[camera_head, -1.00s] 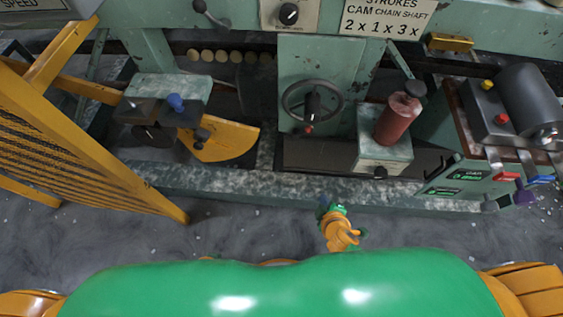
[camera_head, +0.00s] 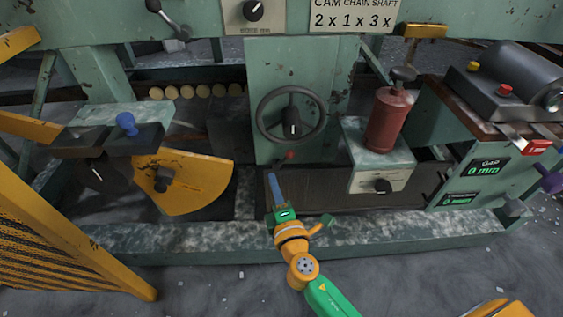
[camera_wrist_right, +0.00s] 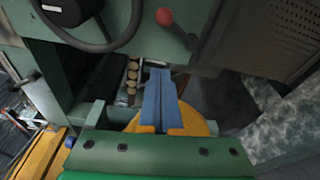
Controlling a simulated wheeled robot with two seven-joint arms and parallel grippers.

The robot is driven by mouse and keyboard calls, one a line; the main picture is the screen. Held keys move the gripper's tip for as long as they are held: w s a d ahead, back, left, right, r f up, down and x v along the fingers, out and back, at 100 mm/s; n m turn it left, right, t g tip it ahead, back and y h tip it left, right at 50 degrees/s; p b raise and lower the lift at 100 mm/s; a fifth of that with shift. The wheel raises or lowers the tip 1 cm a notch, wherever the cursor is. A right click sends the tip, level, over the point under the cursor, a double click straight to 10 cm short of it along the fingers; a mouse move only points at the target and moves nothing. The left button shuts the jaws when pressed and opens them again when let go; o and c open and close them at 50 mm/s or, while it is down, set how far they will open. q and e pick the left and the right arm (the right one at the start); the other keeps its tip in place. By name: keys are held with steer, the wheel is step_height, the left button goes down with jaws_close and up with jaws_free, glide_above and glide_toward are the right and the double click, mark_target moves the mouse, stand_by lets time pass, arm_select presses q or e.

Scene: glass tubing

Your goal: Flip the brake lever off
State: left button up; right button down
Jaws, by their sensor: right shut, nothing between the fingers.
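A short lever with a red knob (camera_head: 290,155) sticks out just below the black handwheel (camera_head: 292,115) on the green machine. The red knob (camera_wrist_right: 164,17) also shows at the top of the right wrist view, on a dark stem slanting down to the right. No label marks it as the brake. My right gripper (camera_head: 273,178) has its blue fingers shut and empty. In the head view the fingertips are below and left of the red knob, apart from it. In the wrist view the fingertips (camera_wrist_right: 158,73) are clear of the knob. My left gripper is not in view.
A red cylinder (camera_head: 388,120) stands on a green block to the right. A yellow curved plate (camera_head: 195,185) and a blue knob (camera_head: 127,123) are at the left. Another black lever (camera_head: 172,24) is at the top left. A machine rail (camera_head: 380,240) runs along the front.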

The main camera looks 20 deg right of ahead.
steer(key=w, duration=0.2)
steer(key=w+b, duration=0.1)
steer(key=w, duration=0.4)
steer(key=shift+w+d+f, duration=0.25)
steer(key=shift+w, duration=0.1)
steer(key=d, duration=0.1)
steer(key=d+p, duration=0.1)
steer(key=s+d, duration=0.1)
steer(key=shift+r, duration=0.4)
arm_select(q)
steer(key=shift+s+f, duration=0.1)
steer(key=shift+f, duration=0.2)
arm_select(e)
steer(key=shift+s+d, duration=0.15)
steer(key=shift+d, duration=0.2)
steer(key=shift+f, duration=0.1)
